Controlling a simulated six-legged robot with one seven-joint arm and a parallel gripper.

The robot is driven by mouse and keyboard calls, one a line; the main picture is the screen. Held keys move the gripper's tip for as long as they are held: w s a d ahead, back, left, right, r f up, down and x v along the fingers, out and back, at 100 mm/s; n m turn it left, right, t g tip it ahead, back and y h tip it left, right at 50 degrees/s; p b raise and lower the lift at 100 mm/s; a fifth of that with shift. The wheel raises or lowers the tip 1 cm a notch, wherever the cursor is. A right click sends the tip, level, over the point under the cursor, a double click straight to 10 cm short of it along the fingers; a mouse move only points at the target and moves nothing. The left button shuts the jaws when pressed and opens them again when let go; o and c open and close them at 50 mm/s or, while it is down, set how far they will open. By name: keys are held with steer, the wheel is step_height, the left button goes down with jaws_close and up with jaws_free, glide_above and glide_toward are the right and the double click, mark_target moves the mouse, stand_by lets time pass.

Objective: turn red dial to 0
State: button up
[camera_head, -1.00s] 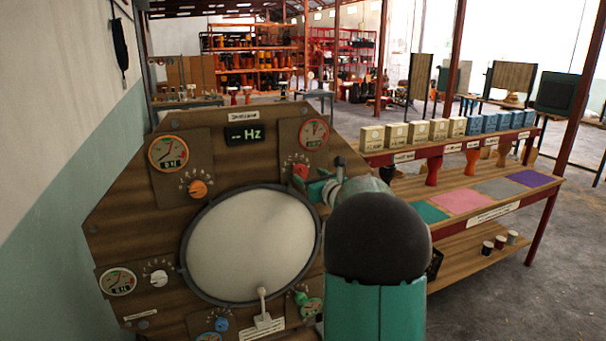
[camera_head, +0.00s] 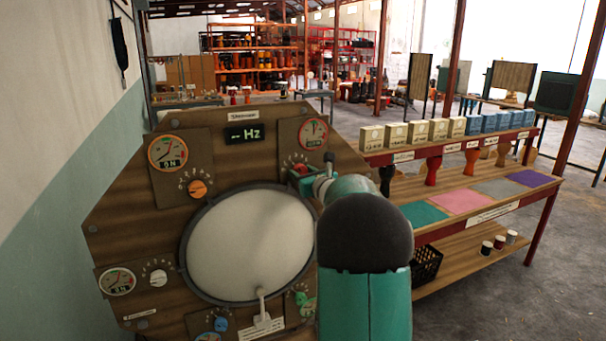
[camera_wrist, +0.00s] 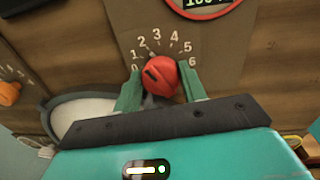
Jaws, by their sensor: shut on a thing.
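The red dial (camera_wrist: 161,76) is a round knob on the brown wooden panel, with white numbers 0 to 6 arched above it. A dark mark shows on its left face; I cannot tell for sure which number it points at. My gripper (camera_wrist: 163,86) is shut on the red dial, with one green finger on its left side and one on its right. In the head view, the gripper (camera_head: 303,182) reaches the panel's upper right, and the red dial (camera_head: 299,168) shows just above the fingers, partly hidden.
An orange knob (camera_head: 197,188), a white knob (camera_head: 158,278) and a blue knob (camera_head: 221,324) sit around the large pale drumhead (camera_head: 250,240). A lever (camera_head: 262,307) stands at its bottom. A wooden shelf table (camera_head: 524,190) stands close on the right.

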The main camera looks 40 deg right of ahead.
steer(key=n, duration=0.5)
steer(key=shift+a, duration=0.1)
steer(key=n+g, duration=0.1)
steer(key=n, duration=0.5)
steer(key=shift+h, duration=0.4)
steer(key=shift+n, duration=0.3)
steer(key=o, duration=1)
steer(key=shift+c, duration=0.2)
steer(key=f+v, duration=0.1)
steer(key=v, duration=1.2)
steer(key=shift+s+r, duration=0.35)
steer(key=shift+r, duration=0.1)
steer(key=shift+a, duration=0.1)
